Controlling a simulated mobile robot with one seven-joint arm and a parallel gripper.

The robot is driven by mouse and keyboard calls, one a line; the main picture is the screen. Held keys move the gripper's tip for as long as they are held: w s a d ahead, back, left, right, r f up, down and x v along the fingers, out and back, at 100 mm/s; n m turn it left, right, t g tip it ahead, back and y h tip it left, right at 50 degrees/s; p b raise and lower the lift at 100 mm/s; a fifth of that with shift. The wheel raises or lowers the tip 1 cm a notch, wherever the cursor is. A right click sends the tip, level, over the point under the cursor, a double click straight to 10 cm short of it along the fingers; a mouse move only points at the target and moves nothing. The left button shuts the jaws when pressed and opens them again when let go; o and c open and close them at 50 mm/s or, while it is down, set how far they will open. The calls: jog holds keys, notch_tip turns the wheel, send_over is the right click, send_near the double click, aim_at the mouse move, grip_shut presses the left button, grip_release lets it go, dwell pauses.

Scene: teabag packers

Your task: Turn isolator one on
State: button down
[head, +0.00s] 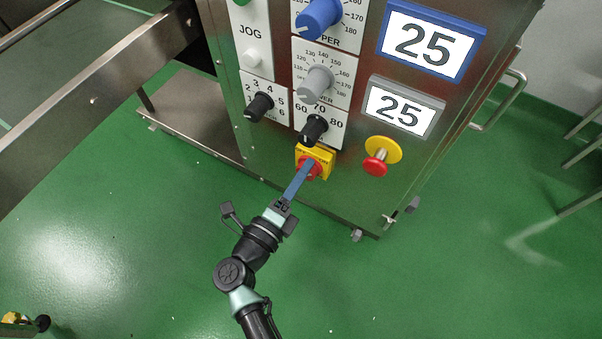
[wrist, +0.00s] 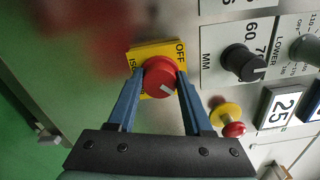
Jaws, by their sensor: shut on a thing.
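The isolator is a red rotary knob (head: 312,173) on a yellow plate (head: 326,157), low on the front of the steel control cabinet. In the wrist view the red knob (wrist: 158,74) has a pale pointer mark on its lower right. The yellow plate (wrist: 143,52) shows "OFF" at its right edge and part of "ISO" at its left. My gripper (wrist: 159,79) has one blue finger on each side of the knob and is shut on it. In the head view my gripper (head: 308,166) reaches the knob from below, and its fingers partly cover it.
A red emergency stop button (head: 375,168) on a yellow base is right of the isolator. Black knobs (head: 313,129) and a grey knob (head: 316,82) sit above it. Displays reading 25 (head: 402,108) are at upper right. The green floor (head: 140,240) is clear around my arm.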

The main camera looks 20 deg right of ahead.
jog(key=shift+a, duration=0.1)
dwell(0.3)
jog(key=shift+c, duration=1.5)
grip_release()
jog(key=p+v, duration=0.4)
jog(key=v, duration=0.9)
